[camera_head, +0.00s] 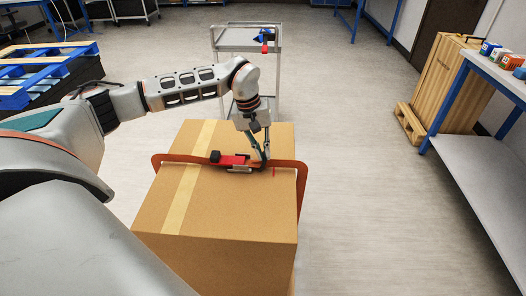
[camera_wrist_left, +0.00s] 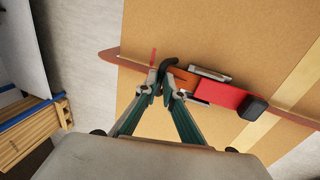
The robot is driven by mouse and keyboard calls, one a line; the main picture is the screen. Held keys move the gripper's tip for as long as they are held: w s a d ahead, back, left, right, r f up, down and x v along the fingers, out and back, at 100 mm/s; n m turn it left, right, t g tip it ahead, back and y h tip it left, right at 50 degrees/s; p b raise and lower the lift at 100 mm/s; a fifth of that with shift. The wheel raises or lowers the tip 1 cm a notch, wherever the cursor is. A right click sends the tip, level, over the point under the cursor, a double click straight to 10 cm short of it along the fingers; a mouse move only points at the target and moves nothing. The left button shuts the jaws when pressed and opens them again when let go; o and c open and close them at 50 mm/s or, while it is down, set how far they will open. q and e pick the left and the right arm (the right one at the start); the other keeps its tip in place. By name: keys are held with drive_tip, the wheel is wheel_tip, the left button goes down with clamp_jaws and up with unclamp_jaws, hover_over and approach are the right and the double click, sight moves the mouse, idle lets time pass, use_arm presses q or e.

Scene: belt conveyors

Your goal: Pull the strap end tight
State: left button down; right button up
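A brown cardboard box (camera_head: 225,215) stands in front of me with an orange strap (camera_head: 288,162) running across its top. A red buckle (camera_head: 234,160) with a black knob sits on the strap; it also shows in the left wrist view (camera_wrist_left: 220,95). A dark, curled strap end (camera_wrist_left: 168,65) rises beside the buckle. My left gripper (camera_head: 264,158) is low over the box top, right of the buckle. In the left wrist view its fingertips (camera_wrist_left: 164,88) are close together around the strap end, partly hiding it. My right gripper is out of view.
A grey cart (camera_head: 250,47) with small blue and red items stands behind the box. A blue-framed bench (camera_head: 490,150) and a wooden crate (camera_head: 447,82) are at the right. A blue pallet (camera_head: 45,65) is at the left. The floor right of the box is clear.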

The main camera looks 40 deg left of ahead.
use_arm(q)
drive_tip(key=w+d, duration=0.1)
drive_tip(key=d, duration=0.1)
drive_tip(key=w+d, duration=0.2)
drive_tip(key=d, duration=0.1)
drive_tip(key=w+d, duration=0.2)
drive_tip(key=d, duration=0.1)
drive_tip(key=shift+w+d, duration=0.1)
drive_tip(key=shift+d, duration=0.15)
drive_tip(key=c, duration=2.4)
unclamp_jaws()
drive_tip(key=shift+o, duration=1.2)
drive_tip(key=shift+r, duration=0.1)
